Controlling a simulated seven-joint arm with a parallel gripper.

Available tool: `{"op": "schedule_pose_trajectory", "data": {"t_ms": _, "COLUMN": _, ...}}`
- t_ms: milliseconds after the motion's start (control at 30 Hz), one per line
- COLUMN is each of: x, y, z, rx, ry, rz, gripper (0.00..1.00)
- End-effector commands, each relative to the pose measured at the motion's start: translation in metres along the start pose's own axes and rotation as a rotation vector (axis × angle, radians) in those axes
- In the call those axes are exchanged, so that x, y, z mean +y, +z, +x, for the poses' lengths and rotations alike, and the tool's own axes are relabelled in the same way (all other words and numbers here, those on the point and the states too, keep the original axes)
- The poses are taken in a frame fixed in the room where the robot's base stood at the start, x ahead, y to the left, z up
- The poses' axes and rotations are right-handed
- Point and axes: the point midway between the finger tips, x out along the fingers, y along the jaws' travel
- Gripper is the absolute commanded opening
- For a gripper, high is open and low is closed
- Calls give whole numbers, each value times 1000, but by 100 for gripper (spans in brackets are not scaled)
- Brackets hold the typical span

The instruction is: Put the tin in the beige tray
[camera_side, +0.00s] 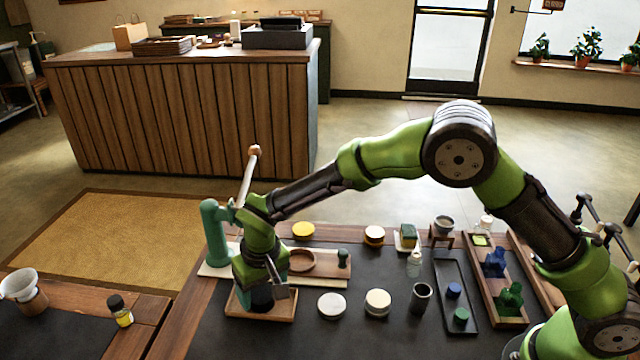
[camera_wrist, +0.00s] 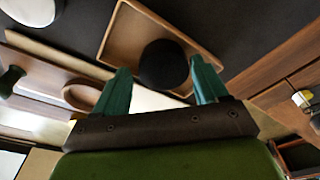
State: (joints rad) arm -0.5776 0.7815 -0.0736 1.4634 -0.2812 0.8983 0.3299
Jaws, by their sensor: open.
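A shallow light-wood tray (camera_side: 284,314), the one nearest to beige, lies at the front left of the dark mat; it fills the top middle of the wrist view (camera_wrist: 117,38). A black round object (camera_side: 262,298) rests in it, partly hidden by my gripper in the side view. The wrist view shows the black object (camera_wrist: 164,62) just beyond and between my fingertips; I cannot tell whether it is the tin. Two flat round containers, one white (camera_side: 332,305) and one cream-topped (camera_side: 377,302), stand right of the tray. My gripper (camera_side: 272,284) is open over the tray, apart from the black object.
A green pump press (camera_side: 215,232) with a raised lever stands behind the tray. A wooden board with a round recess (camera_side: 301,261) lies close behind. A dark cup (camera_side: 420,298), a dark tray (camera_side: 462,325) and a wooden rack (camera_side: 510,322) are farther right.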

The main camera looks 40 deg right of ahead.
Motion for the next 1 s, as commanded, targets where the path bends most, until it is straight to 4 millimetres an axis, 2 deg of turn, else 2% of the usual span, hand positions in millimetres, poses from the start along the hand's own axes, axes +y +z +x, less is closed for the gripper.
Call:
{"op": "schedule_pose_trajectory", "data": {"t_ms": 33, "x": -9, "y": 4, "z": -3, "rx": -4, "ry": -14, "rz": -8, "gripper": 82}}
{"op": "schedule_pose_trajectory", "data": {"t_ms": 167, "x": -10, "y": 3, "z": -17, "rx": -2, "ry": -16, "rz": -7, "gripper": 82}}
{"op": "schedule_pose_trajectory", "data": {"t_ms": 600, "x": -5, "y": 1, "z": -104, "rx": 1, "ry": -10, "rz": -5, "gripper": 82}}
{"op": "schedule_pose_trajectory", "data": {"t_ms": 767, "x": -4, "y": 1, "z": -120, "rx": -1, "ry": -8, "rz": -5, "gripper": 82}}
{"op": "schedule_pose_trajectory", "data": {"t_ms": 867, "x": 4, "y": 1, "z": -132, "rx": 5, "ry": -18, "rz": 7, "gripper": 82}}
{"op": "schedule_pose_trajectory", "data": {"t_ms": 967, "x": 27, "y": 4, "z": -156, "rx": 24, "ry": -50, "rz": 39, "gripper": 82}}
{"op": "schedule_pose_trajectory", "data": {"t_ms": 1000, "x": 41, "y": 6, "z": -168, "rx": 38, "ry": -70, "rz": 56, "gripper": 82}}
